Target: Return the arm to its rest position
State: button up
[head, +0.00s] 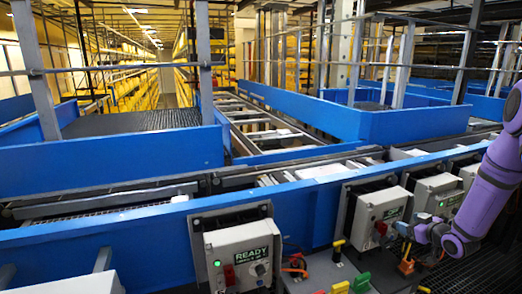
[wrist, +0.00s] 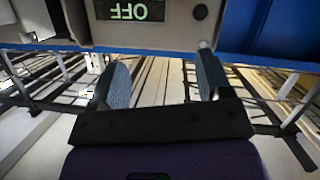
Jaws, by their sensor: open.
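My purple arm comes in from the right edge of the head view. My gripper (head: 406,228) is at its lower end, in front of the middle control box (head: 380,222). In the wrist view my gripper (wrist: 162,84) shows two grey-blue fingers spread well apart with nothing between them. Above the fingers in that view is the face of a grey box with a green-lit display (wrist: 128,10) reading OFF, upside down. Whether the fingers touch the box I cannot tell.
A control box (head: 238,258) reading READY hangs on the blue conveyor side (head: 130,255). Another box (head: 438,195) is near my arm. Small coloured handles, including a green one (head: 361,282) and an orange one (head: 406,267), stand below. A walkway with railings lies behind.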

jog(key=s+a+r+m+g+h, duration=0.1)
jog(key=a+r+h, duration=0.1)
jog(key=r, duration=0.6)
jog(key=s+a+r+g+h, duration=0.1)
jog(key=a+r+h, duration=0.1)
jog(key=r, duration=0.7)
jog(key=s+a+r+m+g+h, duration=0.1)
jog(key=s+a+r+m+g, duration=0.1)
jog(key=s+a+r, duration=0.5)
jog(key=s+a+r+g, duration=0.1)
jog(key=s+a+r, duration=0.2)
jog(key=s, duration=0.7)
jog(key=s+a+r+m+g+y, duration=0.1)
jog(key=s+a+r+g, duration=0.1)
jog(key=s, duration=0.9)
jog(key=s+a+r+m+g, duration=0.1)
jog(key=s+a+r, duration=0.3)
jog(key=s, duration=0.6)
jog(key=shift+s+a+r+g+y, duration=0.2)
jog(key=shift+a+r+g+y, duration=0.15)
jog(key=shift+a, duration=0.5)
